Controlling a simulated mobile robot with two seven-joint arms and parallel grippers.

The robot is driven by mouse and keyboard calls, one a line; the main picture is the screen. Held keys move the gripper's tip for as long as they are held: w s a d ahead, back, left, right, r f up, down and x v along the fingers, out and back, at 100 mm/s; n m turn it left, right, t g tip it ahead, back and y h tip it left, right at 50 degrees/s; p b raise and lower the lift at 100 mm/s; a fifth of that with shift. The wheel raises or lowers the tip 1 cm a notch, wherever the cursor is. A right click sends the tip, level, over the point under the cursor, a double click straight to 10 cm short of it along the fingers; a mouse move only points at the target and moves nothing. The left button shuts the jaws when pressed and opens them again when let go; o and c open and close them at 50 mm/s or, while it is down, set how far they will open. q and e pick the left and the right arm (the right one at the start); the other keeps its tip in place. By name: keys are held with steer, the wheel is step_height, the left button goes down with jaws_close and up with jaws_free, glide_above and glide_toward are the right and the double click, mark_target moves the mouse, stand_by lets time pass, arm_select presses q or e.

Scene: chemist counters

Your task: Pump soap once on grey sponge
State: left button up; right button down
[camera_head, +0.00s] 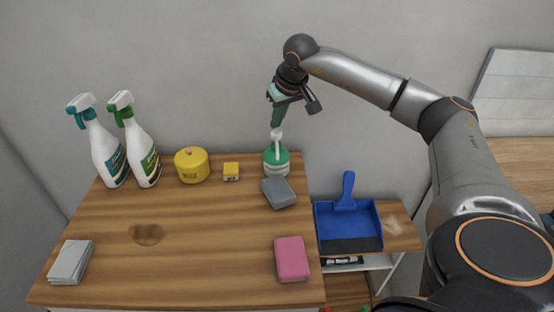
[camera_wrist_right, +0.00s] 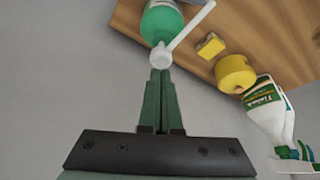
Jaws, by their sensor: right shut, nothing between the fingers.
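The soap dispenser (camera_head: 277,162) is a green and white bottle with a white pump top, standing at the back right of the wooden counter. It also shows at the top of the right wrist view (camera_wrist_right: 161,22), with its white pump head (camera_wrist_right: 162,57) near my fingertips. The grey sponge (camera_head: 279,192) lies on the counter just in front of the dispenser. My right gripper (camera_head: 276,126) is shut and empty, pointing down right above the pump head; its closed fingertips also show in the right wrist view (camera_wrist_right: 159,74). I cannot tell whether they touch the pump. My left gripper is not in view.
Two spray bottles (camera_head: 141,155), a yellow round container (camera_head: 191,165) and a small yellow block (camera_head: 231,171) stand along the back. A pink sponge (camera_head: 291,259) and a grey-white stack (camera_head: 71,262) lie in front. A blue dustpan (camera_head: 346,221) is at right. The counter's middle is clear except a brown stain (camera_head: 147,234).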

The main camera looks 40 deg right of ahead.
steer(key=shift+s+f+b, duration=0.1)
steer(key=shift+f+b, duration=0.5)
steer(key=shift+f, duration=0.75)
steer(key=shift+r+p, duration=1.25)
steer(key=shift+r, duration=0.15)
steer(key=shift+r, duration=0.1)
step_height(320, 180, up, 5)
steer(key=p, duration=0.4)
steer(key=shift+f+p, duration=0.2)
steer(key=shift+p, duration=0.1)
steer(key=shift+r+p, duration=0.4)
steer(key=shift+r, duration=0.25)
steer(key=shift+f, duration=0.1)
